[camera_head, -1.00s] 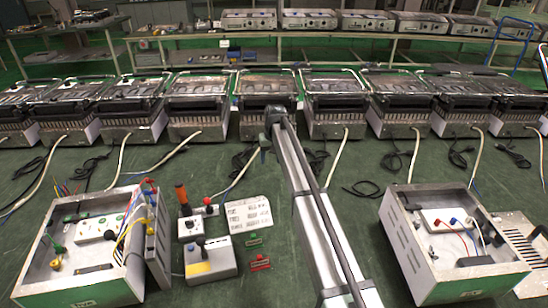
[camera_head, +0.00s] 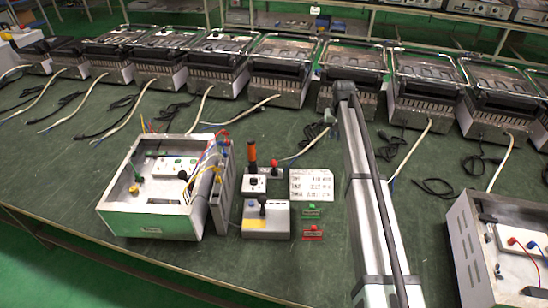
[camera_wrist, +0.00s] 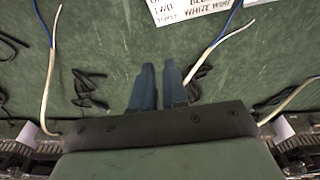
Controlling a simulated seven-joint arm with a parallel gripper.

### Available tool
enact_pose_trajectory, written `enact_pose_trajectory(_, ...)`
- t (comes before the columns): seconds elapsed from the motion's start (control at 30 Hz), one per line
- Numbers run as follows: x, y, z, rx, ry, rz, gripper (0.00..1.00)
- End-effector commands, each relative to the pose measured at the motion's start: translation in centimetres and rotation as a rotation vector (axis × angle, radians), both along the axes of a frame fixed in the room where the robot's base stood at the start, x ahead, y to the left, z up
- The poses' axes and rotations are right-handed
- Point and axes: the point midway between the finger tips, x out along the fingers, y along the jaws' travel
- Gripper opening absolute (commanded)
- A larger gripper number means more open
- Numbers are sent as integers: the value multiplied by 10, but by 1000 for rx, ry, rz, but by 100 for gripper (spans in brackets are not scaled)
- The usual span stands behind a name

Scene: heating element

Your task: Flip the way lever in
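A grey box (camera_head: 266,223) with an upright black lever (camera_head: 262,203) stands on the green bench in the head view. Just behind it is a smaller white control box (camera_head: 254,184) with an upright orange-handled lever (camera_head: 252,152). I cannot tell which is the way lever. My gripper (camera_head: 329,117) is at the far end of my arm, beyond and to the right of both boxes, touching neither. The wrist view shows its two dark blue fingers (camera_wrist: 159,72) close together with a narrow empty gap. Neither lever shows in the wrist view.
An open metal case with wires (camera_head: 150,220) stands left of the boxes; another case (camera_head: 466,235) is at right. A printed card (camera_head: 311,185), a green piece (camera_head: 311,211) and a red piece (camera_head: 313,233) lie nearby. Grill units (camera_head: 285,78) with cables line the back.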

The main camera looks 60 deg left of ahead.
Motion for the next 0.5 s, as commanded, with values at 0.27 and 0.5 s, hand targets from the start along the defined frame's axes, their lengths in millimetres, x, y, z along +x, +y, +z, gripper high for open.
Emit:
enact_pose_trajectory(0.27, -125, 41, 5, -34, -171, 48, 0)
enact_pose_trajectory(0.5, -228, 64, 15, -24, -326, 89, 0)
